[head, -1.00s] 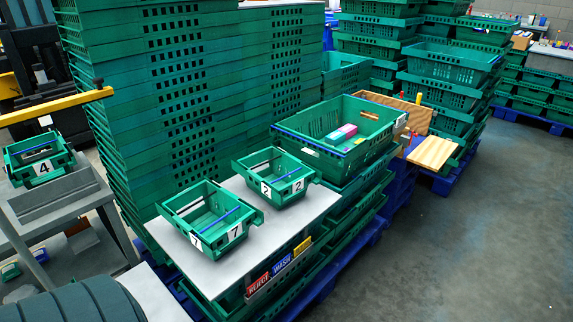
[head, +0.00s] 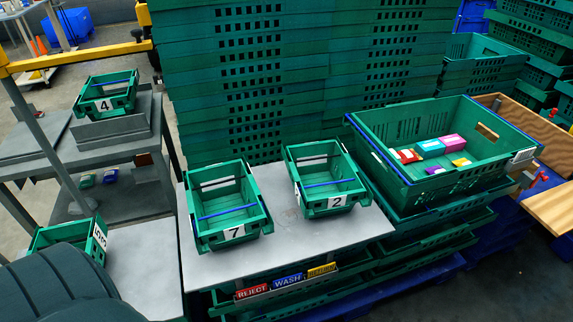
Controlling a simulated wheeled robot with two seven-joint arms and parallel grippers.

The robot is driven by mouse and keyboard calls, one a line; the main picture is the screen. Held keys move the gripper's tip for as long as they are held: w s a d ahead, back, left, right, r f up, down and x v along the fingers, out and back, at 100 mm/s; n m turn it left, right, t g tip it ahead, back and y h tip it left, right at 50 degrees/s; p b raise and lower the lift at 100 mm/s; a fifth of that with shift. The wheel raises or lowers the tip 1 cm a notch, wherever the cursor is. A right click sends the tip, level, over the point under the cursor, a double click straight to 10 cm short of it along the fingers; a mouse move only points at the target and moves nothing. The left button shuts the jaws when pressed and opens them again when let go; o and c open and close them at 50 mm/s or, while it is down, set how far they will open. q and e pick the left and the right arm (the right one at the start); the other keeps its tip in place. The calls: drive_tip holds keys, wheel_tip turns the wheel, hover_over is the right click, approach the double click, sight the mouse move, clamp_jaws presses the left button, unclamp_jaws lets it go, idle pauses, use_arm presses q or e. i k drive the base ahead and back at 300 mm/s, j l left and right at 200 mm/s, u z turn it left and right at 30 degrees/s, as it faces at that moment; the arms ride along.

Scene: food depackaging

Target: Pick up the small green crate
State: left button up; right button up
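Several small green crates show in the head view. The crate marked 7 (head: 222,239) and the crate marked 2 (head: 327,213) stand side by side on a grey tabletop, each with a blue bar across it. The crate marked 4 (head: 104,105) sits on a grey stand at the left. Part of another small green crate (head: 98,242) shows at the lower left, partly hidden by a dark rounded shape. Neither of my grippers is in view.
The grey tabletop (head: 290,252) has some bare room around the two crates. A large green crate (head: 400,183) with small coloured packs stands to the right. Tall green crate stacks (head: 245,130) rise behind. REJECT and WASH signs (head: 287,281) hang at the front.

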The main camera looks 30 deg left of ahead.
sight(331, 199)
drive_tip(key=i+l+u, duration=0.25)
drive_tip(key=u, duration=0.2)
drive_tip(key=i+l+u, duration=0.25)
drive_tip(key=u, duration=0.2)
drive_tip(key=i+l+u, duration=0.15)
drive_tip(key=l+u, duration=0.3)
drive_tip(key=l, duration=0.1)
